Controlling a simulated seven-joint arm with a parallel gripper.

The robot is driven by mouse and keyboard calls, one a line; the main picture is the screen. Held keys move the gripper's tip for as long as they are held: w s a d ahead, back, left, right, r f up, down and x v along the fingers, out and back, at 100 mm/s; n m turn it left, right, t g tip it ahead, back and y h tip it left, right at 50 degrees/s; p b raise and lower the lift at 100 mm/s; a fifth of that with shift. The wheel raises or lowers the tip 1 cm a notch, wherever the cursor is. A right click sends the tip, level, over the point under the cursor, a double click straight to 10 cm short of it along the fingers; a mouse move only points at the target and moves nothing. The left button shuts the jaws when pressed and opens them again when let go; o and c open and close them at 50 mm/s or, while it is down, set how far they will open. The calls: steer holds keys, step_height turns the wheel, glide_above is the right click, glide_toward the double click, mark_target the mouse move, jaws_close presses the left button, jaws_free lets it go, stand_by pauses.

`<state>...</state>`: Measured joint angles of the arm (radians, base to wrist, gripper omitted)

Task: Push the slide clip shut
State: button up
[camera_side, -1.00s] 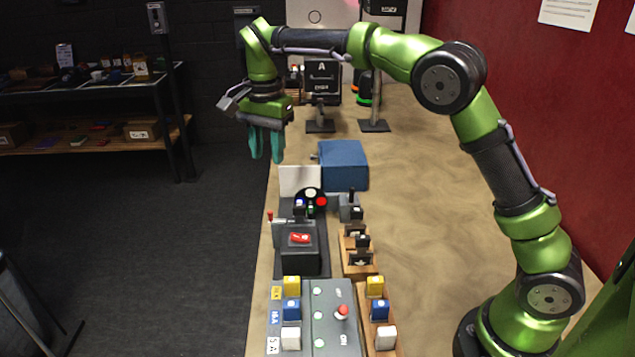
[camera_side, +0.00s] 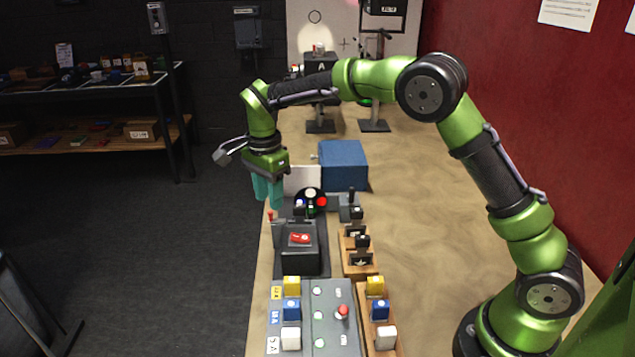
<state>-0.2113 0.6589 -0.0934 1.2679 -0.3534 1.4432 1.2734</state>
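I cannot tell for certain which part is the slide clip. A grey piece with a black upright handle (camera_side: 351,207) sits right of a round black panel with coloured buttons (camera_side: 311,201). A black box with a red switch (camera_side: 299,239) stands nearer, with a grey bracket (camera_side: 278,233) and a red-tipped lever (camera_side: 270,216) at its left. My gripper (camera_side: 268,205) points down with teal fingers, at the table's left edge, left of the button panel. It appears to hold nothing. The gap between its fingers is unclear.
A blue box (camera_side: 343,165) and a white panel (camera_side: 302,179) stand behind the buttons. Nearer are a grey control panel (camera_side: 330,295) and wooden racks (camera_side: 358,262) with coloured blocks. The table's right side is clear.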

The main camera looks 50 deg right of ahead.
steer(key=shift+f, duration=1.9)
jaws_close()
